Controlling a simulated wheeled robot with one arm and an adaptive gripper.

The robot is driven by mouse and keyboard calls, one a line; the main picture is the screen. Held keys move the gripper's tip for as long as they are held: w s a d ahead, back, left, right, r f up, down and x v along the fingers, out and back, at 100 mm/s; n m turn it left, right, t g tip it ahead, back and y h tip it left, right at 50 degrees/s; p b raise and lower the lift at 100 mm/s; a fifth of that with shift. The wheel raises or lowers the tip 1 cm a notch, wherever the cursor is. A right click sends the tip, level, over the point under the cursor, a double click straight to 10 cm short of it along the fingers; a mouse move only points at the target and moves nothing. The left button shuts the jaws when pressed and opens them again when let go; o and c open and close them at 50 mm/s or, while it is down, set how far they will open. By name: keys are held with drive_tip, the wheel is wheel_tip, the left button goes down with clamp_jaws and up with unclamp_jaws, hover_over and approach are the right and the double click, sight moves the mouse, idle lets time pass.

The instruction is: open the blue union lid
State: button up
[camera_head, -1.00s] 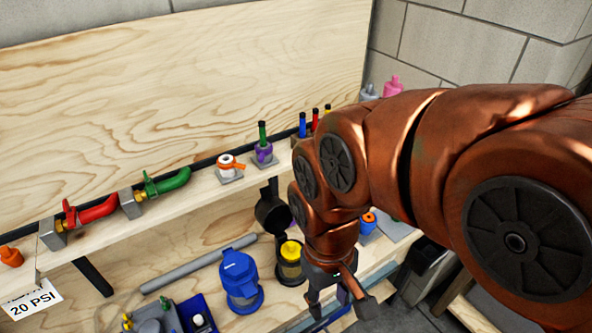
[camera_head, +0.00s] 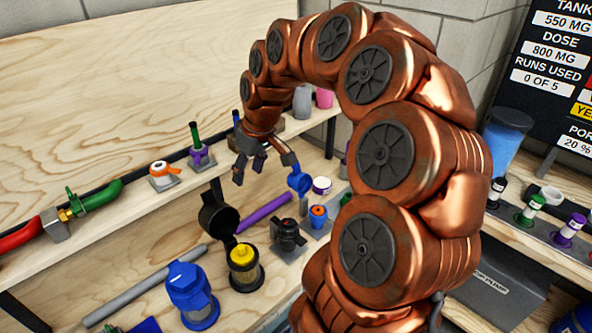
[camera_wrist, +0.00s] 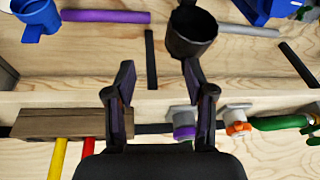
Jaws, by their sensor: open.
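A smaller blue cup-shaped piece (camera_head: 299,181) sits tilted farther right and shows at top left in the wrist view (camera_wrist: 38,20). I cannot tell which of these is the union lid. My gripper (camera_head: 266,172) is open and empty above the shelves, apart from both. Its fingers (camera_wrist: 158,72) are spread in the wrist view.
A tilted black cup (camera_head: 217,214) stands beside a yellow-topped housing (camera_head: 244,264), close beyond my fingers in the wrist view. A purple rod (camera_head: 264,211) and grey pipe (camera_head: 145,287) lie on the lower shelf. Valves and fittings line the upper shelf (camera_head: 120,221).

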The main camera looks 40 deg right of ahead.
drive_tip(key=w+d+f+t, duration=0.1)
drive_tip(key=w+d+f, duration=0.15)
drive_tip(key=d, duration=0.75)
drive_tip(key=m+h+b, duration=0.1)
drive_tip(key=m+b, duration=0.1)
approach(296, 165)
wheel_tip(296, 165, down, 2)
drive_tip(key=shift+w+p+x, duration=0.15)
drive_tip(key=shift+p+x, duration=0.7)
drive_tip(key=shift+x, duration=1.2)
drive_tip(key=shift+w+p+x, duration=0.2)
drive_tip(key=shift+p+x, duration=0.6)
drive_tip(key=shift+x, duration=1.25)
drive_tip(key=shift+d+r, duration=0.1)
drive_tip(key=shift+t, duration=0.3)
clamp_jaws()
